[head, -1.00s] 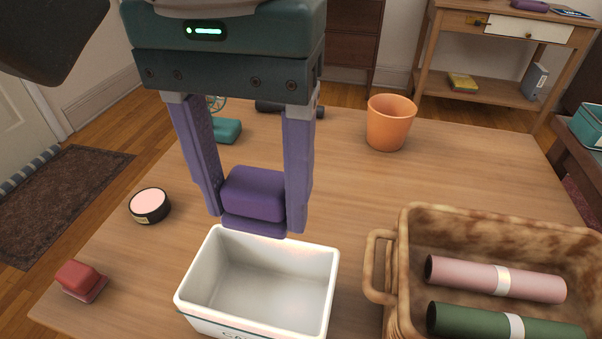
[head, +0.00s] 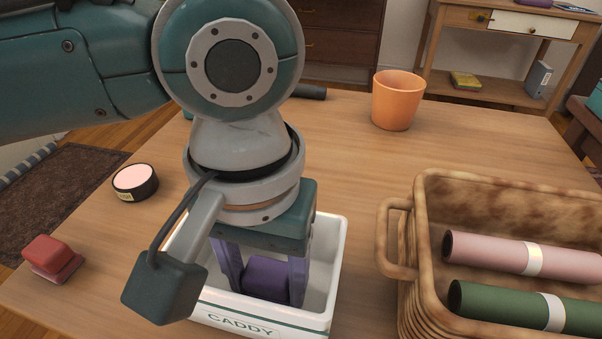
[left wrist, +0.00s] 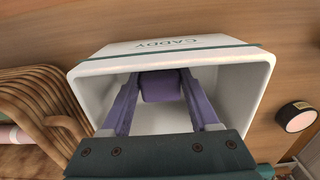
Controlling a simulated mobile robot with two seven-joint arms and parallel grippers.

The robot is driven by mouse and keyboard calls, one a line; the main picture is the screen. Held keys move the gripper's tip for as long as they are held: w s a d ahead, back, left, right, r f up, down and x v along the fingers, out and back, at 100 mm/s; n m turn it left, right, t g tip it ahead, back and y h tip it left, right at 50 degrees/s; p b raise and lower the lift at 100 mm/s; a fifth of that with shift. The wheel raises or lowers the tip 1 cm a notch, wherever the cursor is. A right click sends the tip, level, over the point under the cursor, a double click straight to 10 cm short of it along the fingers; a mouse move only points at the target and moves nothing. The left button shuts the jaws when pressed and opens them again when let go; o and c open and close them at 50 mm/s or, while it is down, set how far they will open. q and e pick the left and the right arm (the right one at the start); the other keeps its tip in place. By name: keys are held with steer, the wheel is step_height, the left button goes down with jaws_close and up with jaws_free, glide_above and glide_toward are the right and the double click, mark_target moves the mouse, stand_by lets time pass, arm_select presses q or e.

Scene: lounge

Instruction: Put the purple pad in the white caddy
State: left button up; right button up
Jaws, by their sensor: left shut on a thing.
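The purple pad (head: 266,279) is between the fingers of my left gripper (head: 262,284), which is shut on it. Pad and fingertips are inside the white caddy (head: 329,250), below its rim in the head view. The left wrist view also shows the pad (left wrist: 160,88) between the purple fingers, within the white walls of the caddy (left wrist: 236,92). Whether the pad touches the caddy floor I cannot tell. My left arm hides the caddy's back left part in the head view. My right gripper is not in view.
A wicker basket (head: 395,245) with a pink roll (head: 500,252) and a green roll (head: 500,300) stands right of the caddy. An orange pot (head: 397,102) is at the back. A round black tin (head: 136,184) and a red block (head: 50,257) lie on the left. The table's middle right is clear.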

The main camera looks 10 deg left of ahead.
mark_target(266, 275)
arm_select(q)
steer(key=o, duration=1.2)
step_height(266, 275, up, 12)
steer(key=p, duration=0.5)
steer(key=shift+r, duration=0.1)
steer(key=shift+d, duration=0.1)
